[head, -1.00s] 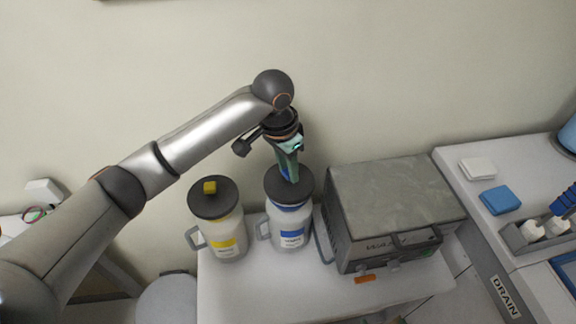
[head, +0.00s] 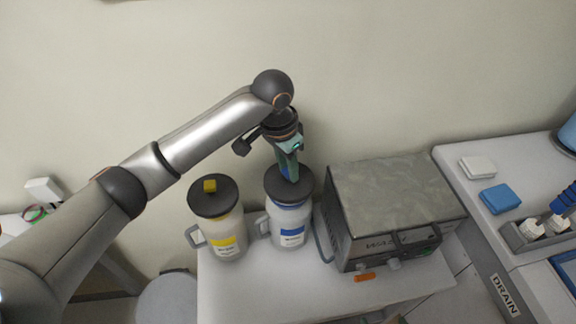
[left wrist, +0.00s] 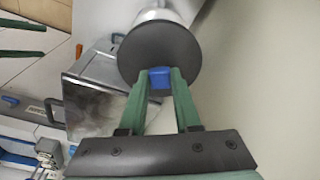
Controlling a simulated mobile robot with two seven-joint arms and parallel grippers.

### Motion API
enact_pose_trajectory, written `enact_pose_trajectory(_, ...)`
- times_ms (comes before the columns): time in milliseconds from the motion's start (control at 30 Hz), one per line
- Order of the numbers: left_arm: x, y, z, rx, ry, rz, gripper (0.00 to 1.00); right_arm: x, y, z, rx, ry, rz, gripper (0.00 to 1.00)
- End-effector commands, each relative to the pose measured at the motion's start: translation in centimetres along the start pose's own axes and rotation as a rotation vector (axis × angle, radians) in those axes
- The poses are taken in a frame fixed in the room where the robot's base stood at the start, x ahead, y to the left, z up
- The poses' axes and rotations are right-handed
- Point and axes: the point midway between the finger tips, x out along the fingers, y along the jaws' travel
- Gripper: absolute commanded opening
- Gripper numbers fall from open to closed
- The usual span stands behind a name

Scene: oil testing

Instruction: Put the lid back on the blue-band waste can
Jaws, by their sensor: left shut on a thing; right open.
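The blue-band waste can (head: 291,225) is a white can with a blue band and a side handle, standing upright on the white table. Its dark round lid (head: 289,184) sits over the can's mouth and looks level; a fine gap cannot be ruled out. In the left wrist view the lid (left wrist: 160,42) covers most of the can's top. My left gripper (head: 290,178) points down from above and is shut on the lid's blue knob (left wrist: 160,78), between its green fingers.
A yellow-band can (head: 227,238) with a dark lid and yellow knob stands close at left. A grey metal box (head: 390,215) with a front handle stands close at right. The table (head: 240,290) is bare in front. The wall is behind.

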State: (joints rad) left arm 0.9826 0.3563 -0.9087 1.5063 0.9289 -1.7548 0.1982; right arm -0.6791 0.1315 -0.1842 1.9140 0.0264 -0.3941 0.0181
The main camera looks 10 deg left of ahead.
Motion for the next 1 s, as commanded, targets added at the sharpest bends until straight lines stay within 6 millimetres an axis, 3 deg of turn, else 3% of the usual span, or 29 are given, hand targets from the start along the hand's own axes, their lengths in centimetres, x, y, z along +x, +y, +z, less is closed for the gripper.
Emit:
enact_pose_trajectory(333,0.04,0.02,0.01,0.0,0.0,0.0,0.0,-0.01,-0.01,0.0,0.0,0.0,0.0,1.0)
enact_pose_trajectory(367,0.04,0.02,0.01,0.0,0.0,0.0,0.34,-0.01,-0.01,0.0,0.0,0.0,0.0,1.0)
enact_pose_trajectory(400,0.04,0.02,0.01,0.0,0.0,0.0,0.38,-0.01,-0.01,0.0,0.0,0.0,0.0,1.0)
enact_pose_trajectory(633,0.04,0.01,0.01,0.0,0.0,0.0,0.64,-0.01,-0.01,0.0,0.0,0.0,0.0,1.0)
enact_pose_trajectory(833,0.04,0.01,0.01,0.0,0.0,0.0,0.66,-0.01,-0.01,0.0,0.0,0.0,0.0,1.0)
enact_pose_trajectory(1000,0.06,0.01,0.02,0.0,0.0,0.0,0.85,-0.01,-0.01,0.0,0.0,0.0,0.0,1.0)
